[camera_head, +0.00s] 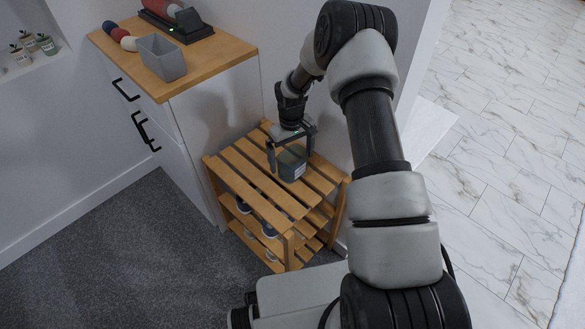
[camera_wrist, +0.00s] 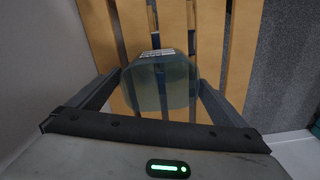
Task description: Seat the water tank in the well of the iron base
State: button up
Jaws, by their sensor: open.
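The water tank (camera_head: 291,163) is a translucent grey-green box with a printed label. It rests on the top slats of a wooden rack, and it also shows in the wrist view (camera_wrist: 160,85). My gripper (camera_head: 289,158) is open above the rack, pointing down, with one finger on each side of the tank. The wrist view shows gaps beside the tank, but contact cannot be told for certain. The iron base (camera_head: 195,32), black with a small green light, sits at the back of the wooden-topped cabinet with a red and grey iron on it. Its well is not clearly visible.
The slatted rack (camera_head: 235,178) holds shoes on its lower shelves and stands beside the white cabinet (camera_head: 215,105). A grey open bin (camera_head: 161,58) and rolled cloths (camera_head: 119,35) are on the cabinet's wooden top. The wall is close behind the rack. Small potted plants (camera_head: 28,43) sit on a ledge at left.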

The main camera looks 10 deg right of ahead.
jog(key=shift+f, duration=0.45)
jog(key=shift+r, duration=0.1)
jog(key=c, duration=1.3)
